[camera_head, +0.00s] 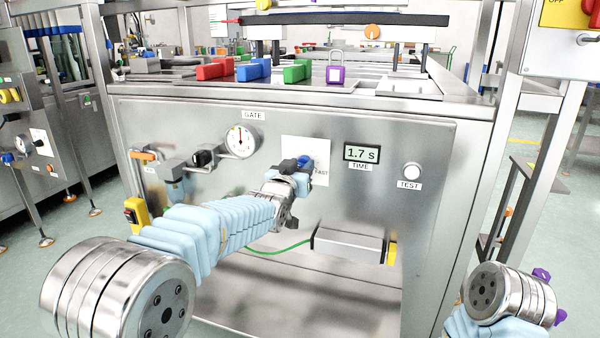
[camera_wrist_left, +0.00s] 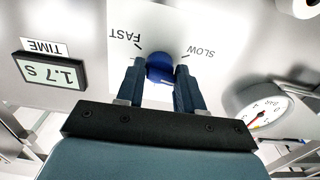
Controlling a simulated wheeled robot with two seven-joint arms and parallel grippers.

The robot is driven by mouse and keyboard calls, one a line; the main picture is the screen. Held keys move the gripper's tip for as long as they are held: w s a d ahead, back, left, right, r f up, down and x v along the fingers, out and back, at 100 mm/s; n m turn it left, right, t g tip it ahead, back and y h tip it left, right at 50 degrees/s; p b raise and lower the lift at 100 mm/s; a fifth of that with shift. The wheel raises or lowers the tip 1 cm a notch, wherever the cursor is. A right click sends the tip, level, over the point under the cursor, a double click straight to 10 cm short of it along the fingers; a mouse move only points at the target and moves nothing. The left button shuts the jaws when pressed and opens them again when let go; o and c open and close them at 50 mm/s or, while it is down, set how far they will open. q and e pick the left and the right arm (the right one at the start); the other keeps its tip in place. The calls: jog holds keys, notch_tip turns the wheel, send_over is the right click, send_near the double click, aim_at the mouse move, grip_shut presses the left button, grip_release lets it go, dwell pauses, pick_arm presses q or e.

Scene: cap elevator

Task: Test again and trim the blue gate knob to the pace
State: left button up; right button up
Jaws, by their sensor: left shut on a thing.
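The blue gate knob (camera_wrist_left: 160,68) sits on a white plate marked FAST and SLOW on the machine's front panel. My left gripper (camera_wrist_left: 160,82) is shut on it, with one dark finger on each side. In the head view the gripper (camera_head: 297,166) covers most of the knob (camera_head: 306,162). The TIME display (camera_head: 361,153) reads 1.7 s; it also shows upside down in the left wrist view (camera_wrist_left: 50,72). The white TEST button (camera_head: 411,171) is to the right of the display, with nothing touching it. My right gripper is not in view; part of my right arm shows at lower right.
A round gauge (camera_head: 241,141) is under the GATE label, left of the knob. An orange-handled valve (camera_head: 146,155) is farther left. Red, blue and green blocks (camera_head: 254,70) and a purple padlock-like piece (camera_head: 335,74) are on top. The panel around TEST is clear.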

pick_arm(q)
jog(key=o, duration=1)
jog(key=shift+o, duration=0.2)
jog(key=b+v, duration=0.1)
jog(key=v, duration=1.3)
